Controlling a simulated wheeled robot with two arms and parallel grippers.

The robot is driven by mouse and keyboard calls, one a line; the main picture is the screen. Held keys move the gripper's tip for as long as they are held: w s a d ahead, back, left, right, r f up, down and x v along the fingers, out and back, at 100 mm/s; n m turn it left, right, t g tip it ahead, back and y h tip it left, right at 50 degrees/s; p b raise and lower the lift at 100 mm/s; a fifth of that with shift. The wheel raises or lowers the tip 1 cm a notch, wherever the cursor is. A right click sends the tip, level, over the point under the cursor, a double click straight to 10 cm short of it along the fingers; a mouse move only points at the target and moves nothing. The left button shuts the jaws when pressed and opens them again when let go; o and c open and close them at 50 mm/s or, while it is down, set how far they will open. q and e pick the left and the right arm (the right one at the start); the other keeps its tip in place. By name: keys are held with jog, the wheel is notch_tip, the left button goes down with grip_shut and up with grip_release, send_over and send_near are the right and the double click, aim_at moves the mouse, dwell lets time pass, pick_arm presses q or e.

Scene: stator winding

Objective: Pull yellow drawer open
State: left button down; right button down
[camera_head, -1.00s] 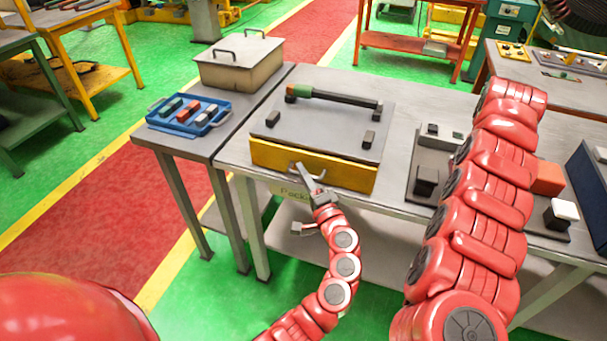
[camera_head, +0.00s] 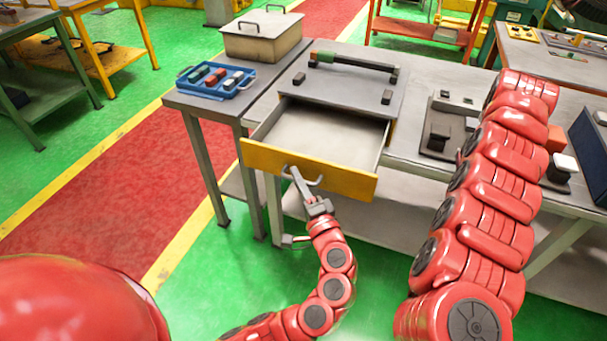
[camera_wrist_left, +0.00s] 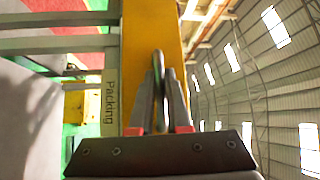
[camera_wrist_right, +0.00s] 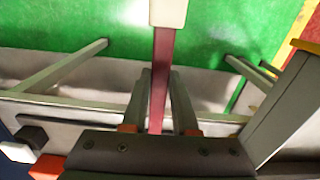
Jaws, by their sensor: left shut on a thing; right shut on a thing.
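The yellow drawer (camera_head: 265,158) stands pulled out of the grey box unit (camera_head: 345,96) on the table. Its pale inside looks empty. My left gripper (camera_head: 297,174) is shut on the drawer's handle (camera_head: 317,182) at the yellow front. In the left wrist view, the fingers (camera_wrist_left: 160,95) close around the handle (camera_wrist_left: 159,72), beside the yellow front (camera_wrist_left: 138,50). In the right wrist view, my right gripper (camera_wrist_right: 160,100) is shut on a dark red bar (camera_wrist_right: 160,70) with a pale block (camera_wrist_right: 168,12) at its end. My right gripper is hidden in the head view.
A blue tray (camera_head: 237,91) with small blocks and a lidded metal box (camera_head: 263,42) stand on the side table at left. A dark fixture (camera_head: 438,140) is right of the drawer unit. Green floor lies open in front of the drawer.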

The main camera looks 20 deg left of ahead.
pick_arm(q)
jog(key=shift+s, duration=0.75)
jog(key=shift+f, duration=0.1)
jog(key=c, duration=1.2)
grip_release()
jog(key=shift+o, duration=0.2)
jog(key=shift+d, duration=0.1)
